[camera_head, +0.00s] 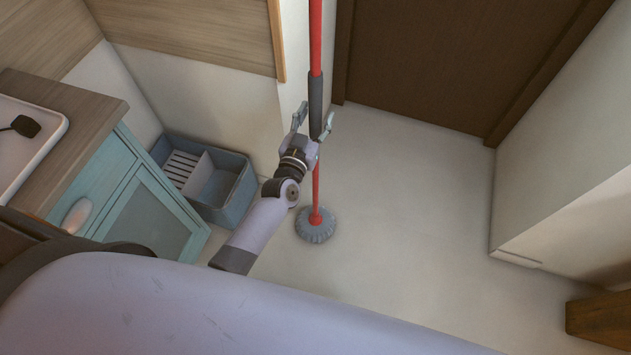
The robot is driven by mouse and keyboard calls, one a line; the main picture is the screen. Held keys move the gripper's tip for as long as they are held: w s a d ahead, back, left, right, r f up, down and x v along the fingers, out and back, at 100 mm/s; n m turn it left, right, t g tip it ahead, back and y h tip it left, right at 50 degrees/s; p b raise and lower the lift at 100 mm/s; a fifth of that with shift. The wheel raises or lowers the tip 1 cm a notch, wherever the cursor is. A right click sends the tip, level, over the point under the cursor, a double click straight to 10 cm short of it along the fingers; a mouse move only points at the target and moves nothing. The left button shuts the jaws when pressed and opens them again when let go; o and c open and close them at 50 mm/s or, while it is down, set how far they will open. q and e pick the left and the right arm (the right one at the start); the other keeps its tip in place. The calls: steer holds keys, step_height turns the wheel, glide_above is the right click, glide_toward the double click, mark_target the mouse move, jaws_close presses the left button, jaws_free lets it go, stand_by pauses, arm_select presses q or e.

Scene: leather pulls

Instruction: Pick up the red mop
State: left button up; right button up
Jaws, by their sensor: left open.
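The red mop (316,42) stands upright in the middle of the head view, with a dark grip sleeve on its handle and a round grey mop head (316,227) on the floor. My left gripper (313,122) is open, with one finger on each side of the dark sleeve in the picture. I cannot tell whether the fingers touch the handle. The gripper hides a short stretch of the handle just below the sleeve. My right gripper is not in view.
A blue-grey bin (238,200) stands on the floor by the wall, left of the mop. A teal cabinet (150,215) with a wooden top and white sink is at the left. A brown door (440,60) is behind. Floor to the right is clear; a white cabinet or wall (570,180) bounds it.

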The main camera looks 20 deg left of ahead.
arm_select(q)
steer(key=shift+c, duration=0.3)
jaws_close()
stand_by(0.4)
steer(key=shift+w+r, duration=0.1)
steer(key=shift+r, duration=0.05)
